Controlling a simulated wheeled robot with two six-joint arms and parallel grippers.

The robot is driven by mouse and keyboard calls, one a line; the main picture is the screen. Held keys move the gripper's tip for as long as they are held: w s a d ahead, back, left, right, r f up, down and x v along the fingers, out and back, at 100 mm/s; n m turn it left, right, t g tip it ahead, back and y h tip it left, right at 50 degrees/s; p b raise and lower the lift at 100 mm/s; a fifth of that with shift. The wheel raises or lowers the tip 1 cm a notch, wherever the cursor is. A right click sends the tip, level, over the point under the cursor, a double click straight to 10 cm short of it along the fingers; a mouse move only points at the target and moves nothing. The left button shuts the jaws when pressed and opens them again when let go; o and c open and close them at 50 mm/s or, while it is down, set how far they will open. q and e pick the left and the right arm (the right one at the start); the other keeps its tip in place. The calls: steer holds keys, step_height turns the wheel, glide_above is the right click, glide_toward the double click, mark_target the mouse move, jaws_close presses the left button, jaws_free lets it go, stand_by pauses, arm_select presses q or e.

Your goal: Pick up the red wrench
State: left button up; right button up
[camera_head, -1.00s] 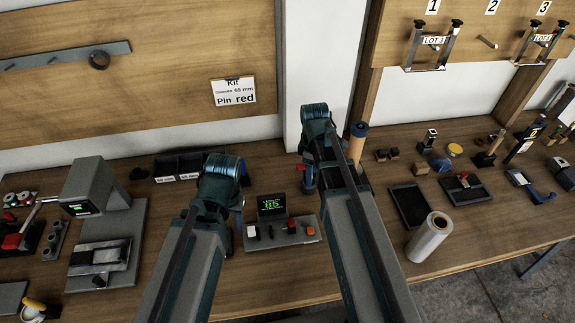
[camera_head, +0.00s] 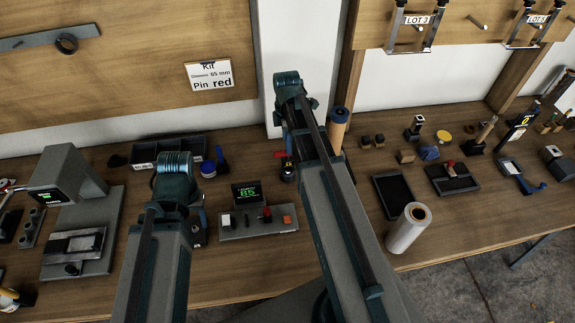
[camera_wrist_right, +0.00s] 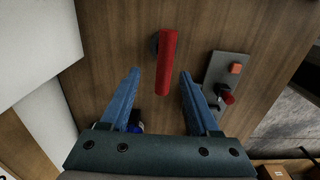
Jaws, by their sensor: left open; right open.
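The red wrench (camera_wrist_right: 166,62) shows in the right wrist view as a red bar with a dark end, above the wooden bench. My right gripper (camera_wrist_right: 158,75) is open, with one blue finger on either side of the bar's lower end and gaps between. In the head view, a small red piece of the wrench (camera_head: 280,154) shows beside my right arm, which hides most of that gripper. My left gripper (camera_head: 201,222) is mostly hidden behind its arm, over the bench left of the small screen panel.
A control panel (camera_head: 257,222) with a green display and knobs stands between my arms. A black bin (camera_head: 166,147) and a blue bottle (camera_head: 208,168) stand behind my left arm. A white roll (camera_head: 408,228) and dark tray (camera_head: 391,196) lie right of my right arm.

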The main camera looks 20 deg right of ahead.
mark_target(288, 164)
step_height(288, 164, down, 7)
steer(key=b, duration=0.5)
steer(key=shift+r+b, duration=0.2)
steer(key=shift+b, duration=0.1)
arm_select(q)
step_height(288, 164, down, 6)
steer(key=shift+f, duration=0.25)
step_height(288, 164, down, 5)
steer(key=b, duration=0.5)
steer(key=shift+f, duration=0.15)
arm_select(e)
steer(key=f, duration=0.5)
steer(key=shift+s+f, duration=0.1)
steer(key=shift+s, duration=0.25)
jaws_close()
